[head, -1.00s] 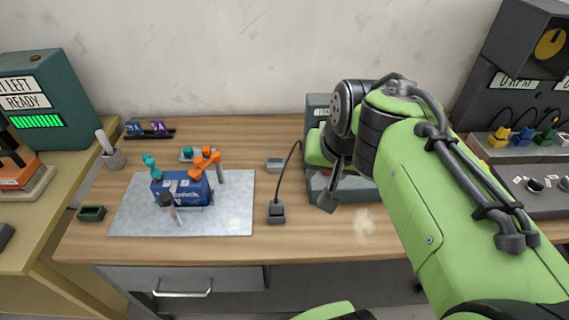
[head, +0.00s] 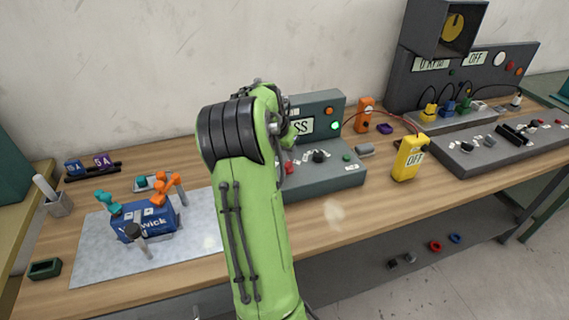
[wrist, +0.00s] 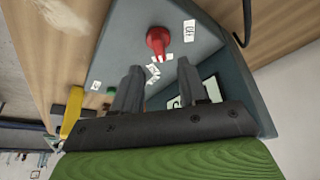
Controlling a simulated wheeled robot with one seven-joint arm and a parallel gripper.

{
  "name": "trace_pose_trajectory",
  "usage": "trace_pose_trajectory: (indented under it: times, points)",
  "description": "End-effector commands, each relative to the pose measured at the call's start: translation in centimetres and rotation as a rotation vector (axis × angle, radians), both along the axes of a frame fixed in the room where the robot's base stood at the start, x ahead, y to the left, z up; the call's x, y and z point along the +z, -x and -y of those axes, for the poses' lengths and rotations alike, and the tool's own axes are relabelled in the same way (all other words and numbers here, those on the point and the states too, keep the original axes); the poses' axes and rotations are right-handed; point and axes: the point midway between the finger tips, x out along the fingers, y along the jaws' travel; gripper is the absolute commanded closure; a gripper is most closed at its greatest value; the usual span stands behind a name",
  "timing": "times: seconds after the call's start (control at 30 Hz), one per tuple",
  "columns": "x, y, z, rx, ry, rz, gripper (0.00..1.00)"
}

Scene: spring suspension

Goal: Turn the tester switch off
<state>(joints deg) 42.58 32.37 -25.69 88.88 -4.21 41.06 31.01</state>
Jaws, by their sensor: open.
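The tester (head: 335,180) is a grey-green box with a sloped top. Its upright panel has a display ending in "SS" and a lit green lamp (head: 336,126). Its red switch (head: 288,168) shows just right of my arm. In the wrist view the red switch (wrist: 157,40) stands on the grey top, with a label (wrist: 189,30) beside it that seems to read OFF. My gripper (wrist: 159,67) is open and empty, its two fingers pointing at the switch, which is beyond the tips and apart from them. In the head view my arm hides most of the gripper.
A yellow meter (head: 409,158) reading OFF stands right of the tester. An orange device (head: 365,115) is behind. A metal mat (head: 90,262) with a blue block lies left. The tester's display panel (wrist: 207,88) rises close beside the fingers. Bare wood lies in front of the tester.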

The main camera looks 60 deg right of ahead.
Motion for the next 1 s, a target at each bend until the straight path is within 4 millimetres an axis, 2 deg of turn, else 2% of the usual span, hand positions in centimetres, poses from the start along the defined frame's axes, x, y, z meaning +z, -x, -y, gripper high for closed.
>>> trace_pose_trajectory:
  times: [0.03, 0.1, 0.23, 0.37, 0.6, 0.87, 0.9, 1.0]
  points:
    - [-1.4, 0.1, 0.5, -0.002, -0.003, -0.002, 0.57]
    - [-2.9, 0.1, 1.1, -0.001, -0.002, -0.002, 0.57]
    - [-4.9, 0.1, 1.9, 0.0, -0.001, -0.002, 0.57]
    - [-5.7, 0.0, 2.3, 0.001, 0.0, 0.001, 0.57]
    - [-5.7, 0.0, 2.4, 0.001, 0.0, 0.001, 0.57]
    - [-5.7, 0.0, 2.3, 0.001, 0.0, 0.001, 0.97]
    - [-5.7, 0.0, 2.4, 0.001, 0.0, 0.001, 1.0]
    - [-5.7, 0.0, 2.3, 0.001, 0.0, 0.001, 1.0]
